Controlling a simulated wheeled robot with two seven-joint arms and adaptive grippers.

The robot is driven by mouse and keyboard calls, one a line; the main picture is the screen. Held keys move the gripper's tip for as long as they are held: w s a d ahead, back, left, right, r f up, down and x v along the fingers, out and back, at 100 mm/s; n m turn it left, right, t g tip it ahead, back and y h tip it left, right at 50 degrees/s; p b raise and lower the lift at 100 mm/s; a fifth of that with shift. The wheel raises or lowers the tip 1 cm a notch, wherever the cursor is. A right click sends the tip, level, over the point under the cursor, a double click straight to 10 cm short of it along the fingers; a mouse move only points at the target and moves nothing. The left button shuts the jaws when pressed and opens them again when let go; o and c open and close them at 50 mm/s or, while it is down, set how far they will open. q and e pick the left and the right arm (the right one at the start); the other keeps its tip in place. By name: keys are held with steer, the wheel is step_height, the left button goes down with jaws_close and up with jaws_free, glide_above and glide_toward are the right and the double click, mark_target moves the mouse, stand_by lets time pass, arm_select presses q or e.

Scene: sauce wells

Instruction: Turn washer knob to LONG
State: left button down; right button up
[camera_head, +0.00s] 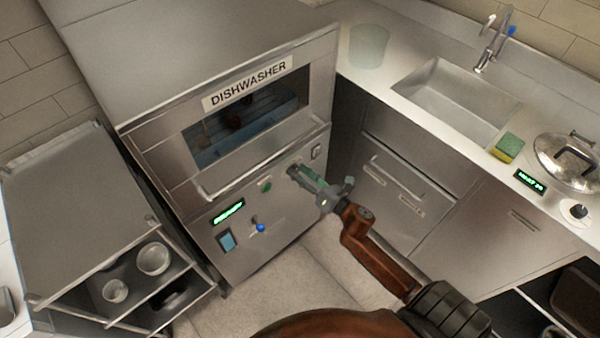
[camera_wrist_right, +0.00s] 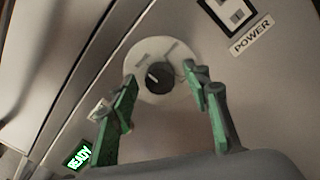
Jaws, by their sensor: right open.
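The dishwasher (camera_head: 165,150) stands at the left with a labelled front. In the right wrist view a round black knob (camera_wrist_right: 160,77) with a light pointer line sits on a pale round dial plate (camera_wrist_right: 149,54). The pointer tilts to the upper left in that view; the small dial labels are unreadable. My right gripper (camera_head: 303,177) is at the panel, covering much of the knob in the head view. Its green-padded fingers (camera_wrist_right: 163,86) are open, one on each side of the knob, with no clear contact visible. My left gripper is not in view.
A POWER label (camera_wrist_right: 251,35) is beside a switch (camera_head: 315,152). The panel also has a green button (camera_head: 267,187), a lit display (camera_head: 228,211) and a blue-tipped lever (camera_head: 260,227). The door handle (camera_head: 250,179) runs above. A cart (camera_head: 70,200) stands left; counter drawers stand right.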

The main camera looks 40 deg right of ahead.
steer(key=shift+c, duration=0.6)
steer(key=c, duration=1)
steer(key=shift+c, duration=0.2)
